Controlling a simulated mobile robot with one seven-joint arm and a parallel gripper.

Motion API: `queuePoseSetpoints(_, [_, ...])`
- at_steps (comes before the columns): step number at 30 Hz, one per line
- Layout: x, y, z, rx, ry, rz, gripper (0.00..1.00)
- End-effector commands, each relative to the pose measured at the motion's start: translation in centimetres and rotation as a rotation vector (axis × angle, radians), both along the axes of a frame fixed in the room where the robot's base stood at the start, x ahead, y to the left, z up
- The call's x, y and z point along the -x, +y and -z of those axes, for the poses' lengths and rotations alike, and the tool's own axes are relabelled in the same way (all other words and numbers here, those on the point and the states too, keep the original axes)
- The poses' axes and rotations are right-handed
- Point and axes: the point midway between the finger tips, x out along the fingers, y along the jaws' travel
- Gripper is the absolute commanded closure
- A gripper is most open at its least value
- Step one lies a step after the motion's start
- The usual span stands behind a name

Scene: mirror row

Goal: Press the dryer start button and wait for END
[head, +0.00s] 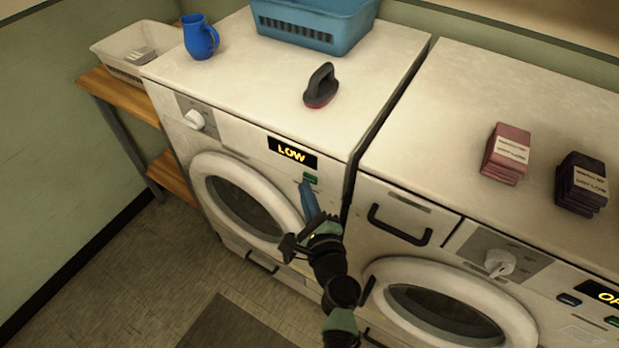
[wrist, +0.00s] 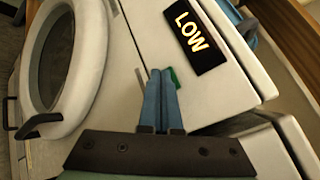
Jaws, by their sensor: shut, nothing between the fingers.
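The left white front-loading machine (head: 240,130) has a dark display (head: 292,153) reading LOW in yellow. The display also shows in the wrist view (wrist: 194,37). A small green button (head: 310,178) sits just below the display's right end. In the wrist view the green button (wrist: 173,77) is partly hidden behind my right finger. My gripper (head: 306,186) is shut and empty, its blue fingers pointing at the panel right at the button. In the wrist view my fingertips (wrist: 160,72) lie beside the button; I cannot tell whether they touch it.
A knob (head: 194,119) is on the left machine's panel. On its top are a blue mug (head: 200,38), a blue basket (head: 312,28) and a dark brush (head: 321,86). The right machine (head: 480,90) carries pink (head: 507,154) and dark (head: 581,183) stacks; its display is cut off.

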Motion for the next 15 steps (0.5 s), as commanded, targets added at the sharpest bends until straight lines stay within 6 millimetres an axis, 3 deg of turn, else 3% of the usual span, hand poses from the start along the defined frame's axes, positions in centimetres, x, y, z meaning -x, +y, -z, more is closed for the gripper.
queuePoseSetpoints(15, [-0.42, -0.31, -0.01, 0.0, -0.001, 0.001, 1.0])
